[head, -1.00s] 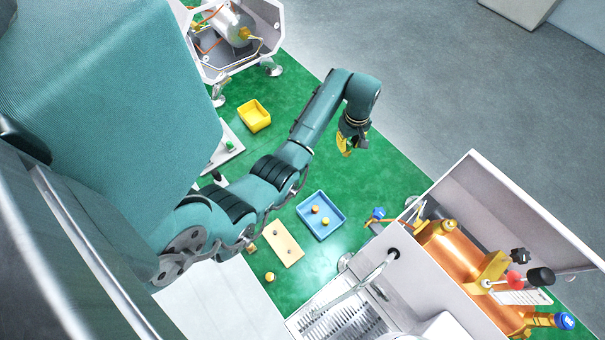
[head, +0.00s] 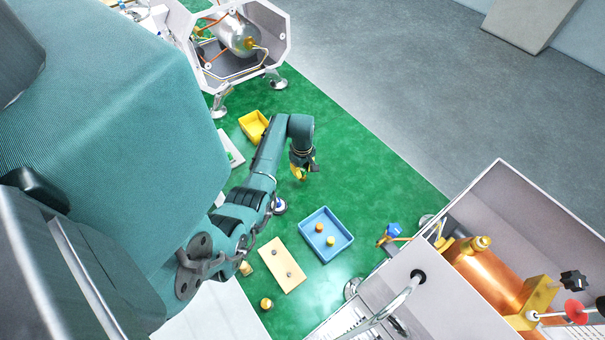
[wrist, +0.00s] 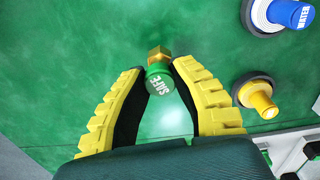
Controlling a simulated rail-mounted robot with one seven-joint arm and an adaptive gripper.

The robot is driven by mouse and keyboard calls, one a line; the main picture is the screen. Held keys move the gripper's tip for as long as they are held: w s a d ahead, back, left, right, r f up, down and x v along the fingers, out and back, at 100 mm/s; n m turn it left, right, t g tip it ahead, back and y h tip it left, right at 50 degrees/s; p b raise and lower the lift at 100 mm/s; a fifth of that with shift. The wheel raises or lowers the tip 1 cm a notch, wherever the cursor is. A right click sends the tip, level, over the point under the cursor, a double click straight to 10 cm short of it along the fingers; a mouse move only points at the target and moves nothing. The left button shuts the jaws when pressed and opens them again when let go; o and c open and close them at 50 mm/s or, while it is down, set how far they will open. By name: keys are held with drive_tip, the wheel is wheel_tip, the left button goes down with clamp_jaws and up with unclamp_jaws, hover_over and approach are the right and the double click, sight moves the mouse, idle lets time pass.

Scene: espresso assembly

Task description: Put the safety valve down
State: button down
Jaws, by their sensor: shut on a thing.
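The safety valve (wrist: 160,82) has a green cap lettered SAFE and a brass fitting on its far end. In the wrist view it sits between the tips of my gripper (wrist: 160,68), whose yellow-backed black fingers are shut on it. Green mat surface shows around and beyond it; I cannot tell how high it is held. In the head view my gripper (head: 300,173) hangs over the green mat (head: 350,170), right of the yellow tray (head: 254,125) and above the blue tray (head: 345,241) in the picture. The valve is too small to make out there.
A blue WATER knob (wrist: 292,14) and a yellow-topped part on a black base (wrist: 260,98) stand to the right in the wrist view. The blue tray holds two small parts. A wooden board (head: 281,264) lies beside it. Copper-boiler and silver-boiler machines flank the mat.

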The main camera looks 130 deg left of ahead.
sight(303, 170)
drive_tip(key=shift+f, duration=0.5)
drive_tip(key=shift+f, duration=0.1)
drive_tip(key=shift+f, duration=0.3)
drive_tip(key=c, duration=0.9)
unclamp_jaws()
drive_tip(key=shift+c, duration=0.2)
drive_tip(key=shift+r, duration=0.1)
wheel_tip(303, 170, up, 13)
drive_tip(key=p, duration=0.2)
drive_tip(key=shift+f, duration=0.2)
